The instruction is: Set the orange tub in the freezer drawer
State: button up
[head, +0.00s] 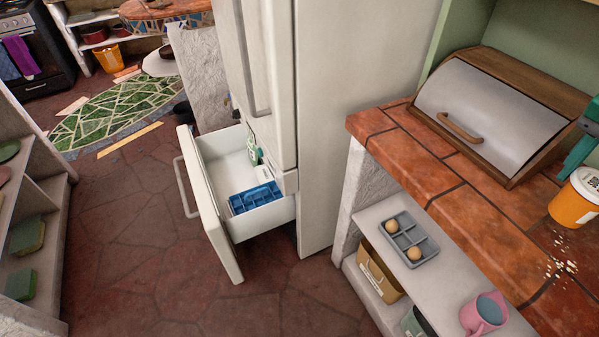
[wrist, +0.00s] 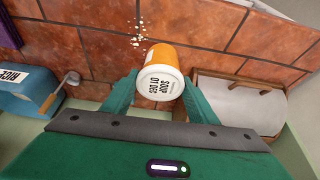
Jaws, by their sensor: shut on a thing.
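The orange tub (head: 572,204) has a white lid and stands on the tiled counter at the right edge of the head view. In the wrist view the tub (wrist: 163,70) sits between the green fingers of my gripper (wrist: 150,90), lid facing the camera, with dark print reading "SOUP" and a partly unclear second line. My gripper (head: 583,150) is shut on it; only part of the gripper shows in the head view. The freezer drawer (head: 222,157) is pulled open at the bottom of the white fridge. It holds a blue tray (head: 254,198) and a green-and-white package (head: 252,147).
A bread bin (head: 490,110) stands behind the tub on the counter (head: 450,205). Pale crumbs (head: 562,255) lie beside the tub. A blue rice container (wrist: 25,88) is at the wrist view's left. The floor before the drawer is clear.

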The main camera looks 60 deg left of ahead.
aim_at(236, 182)
jog(key=u, duration=0.4)
jog(key=k, duration=1)
jog(key=u, duration=1.25)
jog(key=i, duration=1.15)
jog(key=u, duration=0.95)
jog(key=i, duration=0.85)
jog(key=u, duration=0.25)
